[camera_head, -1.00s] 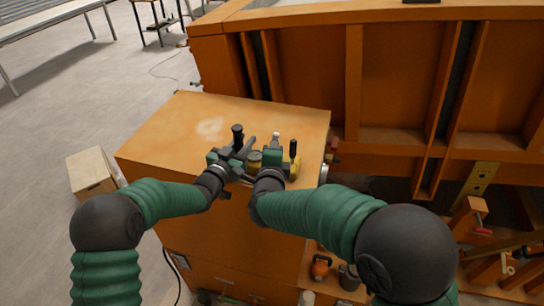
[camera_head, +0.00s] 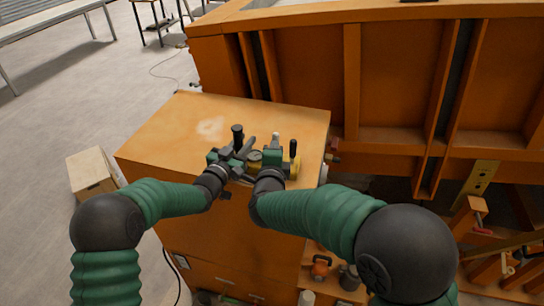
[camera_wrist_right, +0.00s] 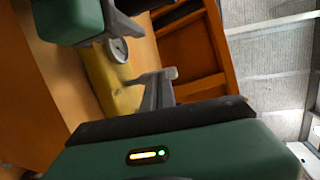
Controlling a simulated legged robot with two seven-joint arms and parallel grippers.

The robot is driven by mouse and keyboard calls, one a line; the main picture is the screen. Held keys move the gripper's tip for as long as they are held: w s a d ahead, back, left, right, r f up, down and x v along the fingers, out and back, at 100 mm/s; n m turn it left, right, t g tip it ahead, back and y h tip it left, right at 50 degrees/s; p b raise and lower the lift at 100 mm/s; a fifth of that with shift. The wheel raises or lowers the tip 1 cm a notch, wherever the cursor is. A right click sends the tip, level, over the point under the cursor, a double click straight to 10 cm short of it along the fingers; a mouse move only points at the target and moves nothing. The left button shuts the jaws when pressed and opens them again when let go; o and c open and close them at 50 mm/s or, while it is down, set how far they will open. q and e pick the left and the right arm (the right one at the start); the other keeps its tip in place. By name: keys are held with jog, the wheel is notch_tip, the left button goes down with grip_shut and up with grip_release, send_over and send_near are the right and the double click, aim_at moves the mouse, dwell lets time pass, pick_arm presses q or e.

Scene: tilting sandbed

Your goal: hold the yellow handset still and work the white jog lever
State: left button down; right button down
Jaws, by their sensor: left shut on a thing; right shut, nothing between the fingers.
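The yellow handset (camera_head: 294,170) lies at the front edge of the orange cabinet top, mostly hidden by my grippers. In the right wrist view its yellow body (camera_wrist_right: 120,97) and a round dial (camera_wrist_right: 118,50) show. My left gripper (camera_head: 242,152) is shut on the handset at its left part. The white jog lever (camera_head: 276,137) stands up just behind my right gripper (camera_head: 273,158). My right gripper is shut and empty.
Black knobs stand left (camera_head: 237,132) and right (camera_head: 293,147) of the lever. The cabinet top (camera_head: 180,130) is clear behind and to the left. The large orange sandbed frame (camera_head: 400,90) rises behind and to the right. A wooden box (camera_head: 90,172) is on the floor at left.

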dwell(0.3)
jog(key=v, duration=1.3)
jog(key=shift+s+r, duration=0.3)
jog(key=shift+r, duration=0.2)
jog(key=shift+a, duration=0.1)
pick_arm(q)
jog(key=c, duration=1.1)
grip_release()
